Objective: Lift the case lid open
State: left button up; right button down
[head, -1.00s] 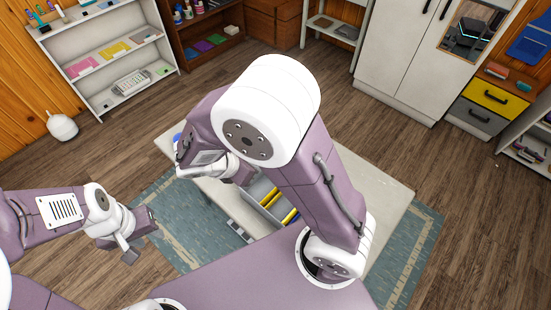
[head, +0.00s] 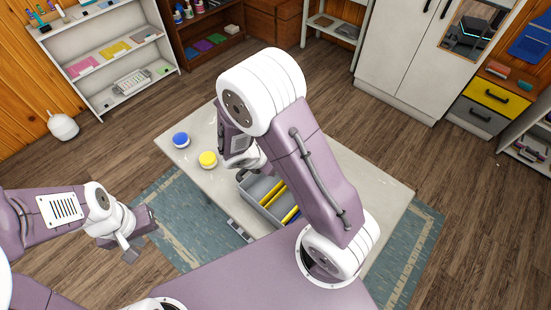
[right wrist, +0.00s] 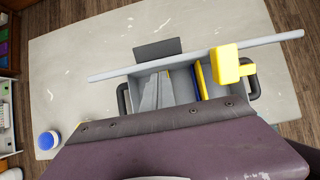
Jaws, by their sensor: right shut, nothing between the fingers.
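The grey case (head: 255,191) stands on the pale table, with its inside and yellow strips showing. In the right wrist view its lid (right wrist: 130,71) shows as a thin grey slab, nearly edge-on and raised, with a yellow block (right wrist: 226,66) on it. Grey, blue and yellow contents show below the slab. My right gripper (head: 243,158) is beside the far left end of the case in the head view; it is shut and empty. Its fingertips are hidden. My left gripper (head: 132,247) is away to the left of the table, its finger gap unclear.
A blue-lidded jar (head: 180,140) and a yellow-lidded jar (head: 208,160) stand at the table's left end. The table (head: 375,195) is clear to the right of my right arm. Shelves and cabinets stand well behind.

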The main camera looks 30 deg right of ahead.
jog(key=shift+w, duration=0.1)
jog(key=shift+g+y, duration=0.5)
jog(key=shift+y, duration=0.4)
jog(key=d+r+p, duration=0.1)
jog(key=d+p, duration=0.1)
jog(key=p, duration=0.1)
jog(key=w+d+r+p, duration=0.1)
jog(key=r+p, duration=0.1)
jog(key=p, duration=0.1)
jog(key=shift+d+p, duration=0.35)
jog(key=shift+y, duration=0.9)
jog(key=d+p, duration=0.1)
jog(key=p, duration=0.1)
jog(key=w+d+p, duration=0.1)
jog(key=d+p, duration=0.1)
jog(key=w+d+p, duration=0.1)
jog(key=shift+w+d+f+p, duration=0.1)
jog(key=shift+d+f+p, duration=0.2)
jog(key=shift+f+p, duration=0.1)
